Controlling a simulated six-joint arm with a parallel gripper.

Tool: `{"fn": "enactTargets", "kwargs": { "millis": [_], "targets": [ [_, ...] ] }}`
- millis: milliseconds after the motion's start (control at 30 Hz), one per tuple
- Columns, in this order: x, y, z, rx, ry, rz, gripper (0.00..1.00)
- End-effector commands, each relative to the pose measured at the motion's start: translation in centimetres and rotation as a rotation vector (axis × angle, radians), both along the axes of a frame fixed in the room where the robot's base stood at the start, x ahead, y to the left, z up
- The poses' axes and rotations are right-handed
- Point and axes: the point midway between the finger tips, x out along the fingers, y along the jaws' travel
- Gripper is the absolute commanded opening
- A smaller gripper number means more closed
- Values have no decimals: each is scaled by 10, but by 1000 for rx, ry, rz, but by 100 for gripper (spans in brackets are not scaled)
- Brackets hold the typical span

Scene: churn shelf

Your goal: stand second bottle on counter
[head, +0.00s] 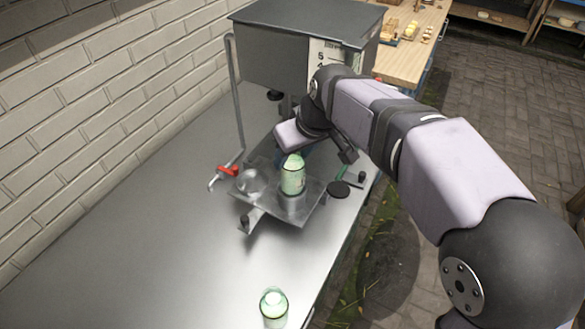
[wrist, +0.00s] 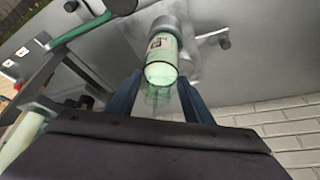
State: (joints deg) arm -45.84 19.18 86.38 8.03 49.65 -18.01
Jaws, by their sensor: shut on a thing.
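A pale green bottle (head: 292,176) with a whitish top is upright over the metal plate of the filling machine; it also shows in the wrist view (wrist: 161,60). My gripper (head: 308,163) reaches it from behind. In the wrist view its two blue fingers (wrist: 160,90) are on either side of the bottle, shut on it. Whether the bottle's base touches the plate is not clear. Another pale green bottle (head: 273,308) stands upright on the counter (head: 165,255) near its front right edge.
The grey machine (head: 290,45) with a hopper and scale stands behind the plate (head: 315,208). A thin pipe with a red handle (head: 228,170) is at its left. A black disc (head: 339,189) lies at the plate's right.

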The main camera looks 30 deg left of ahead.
Motion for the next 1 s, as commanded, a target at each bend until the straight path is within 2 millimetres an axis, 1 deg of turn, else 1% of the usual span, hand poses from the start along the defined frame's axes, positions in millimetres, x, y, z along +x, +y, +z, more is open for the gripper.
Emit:
{"fn": "enactTargets", "kwargs": {
  "millis": [33, 433, 1000],
  "targets": [
    [1, 0, 5, 3, -3, 0, 23],
    [1, 1, 27, 3, -3, 0, 23],
    [1, 0, 32, 3, -5, -1, 23]
  ]
}}
